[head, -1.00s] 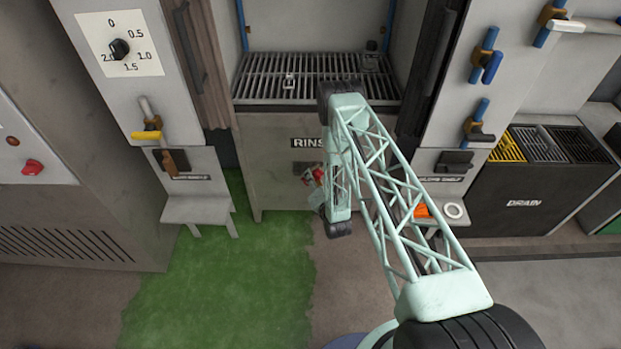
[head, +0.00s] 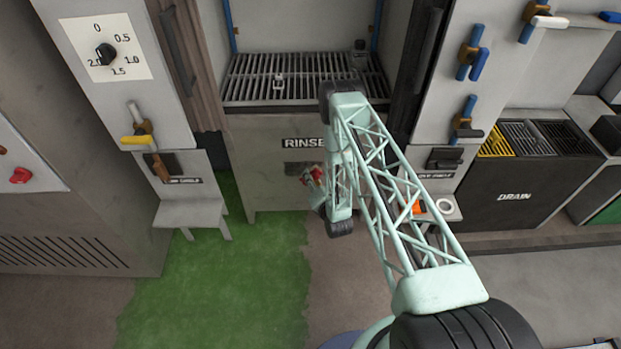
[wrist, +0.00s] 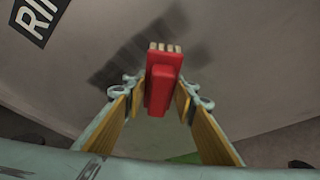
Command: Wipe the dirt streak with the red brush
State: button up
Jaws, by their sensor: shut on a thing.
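The red brush (wrist: 163,85) is between the fingers of my gripper (wrist: 161,105) in the wrist view, its pale bristles facing the grey panel (wrist: 245,60). My gripper is shut on it. A dark dirt streak (wrist: 125,62) on the panel shows behind the brush and to both sides of it. In the head view, the brush (head: 314,175) is in front of the rinse cabinet's front, just right of the visible dark streak (head: 295,168). My arm hides part of the panel there. I cannot tell whether the bristles touch the panel.
The RINSE label (head: 303,143) is above the streak, and a slatted grate (head: 290,80) tops the cabinet. A small shelf (head: 195,213) stands left. Another shelf at right holds a white ring (head: 445,206) and an orange thing (head: 416,207). Green floor (head: 215,280) lies below, clear.

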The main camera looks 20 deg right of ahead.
aim_at(319, 174)
jog(key=shift+s+d, duration=0.2)
jog(key=shift+d, duration=0.65)
jog(key=shift+s+d, duration=0.15)
jog(key=shift+d, duration=0.7)
jog(key=shift+d+r, duration=0.1)
jog(key=shift+d, duration=0.1)
jog(key=shift+s+d+p, duration=0.15)
jog(key=shift+s+d, duration=0.2)
jog(key=shift+d, duration=0.45)
jog(key=shift+s+d+p, duration=0.15)
jog(key=shift+s+d, duration=0.15)
jog(key=shift+d, duration=0.5)
jog(key=shift+s+a+r+p, duration=0.15)
jog(key=shift+r+p, duration=0.6)
jog(key=shift+r, duration=0.2)
jog(key=shift+a, duration=0.2)
jog(key=shift+w+a, duration=0.35)
jog(key=shift+a, duration=0.4)
jog(key=shift+w+a, duration=0.35)
jog(key=shift+a, duration=0.4)
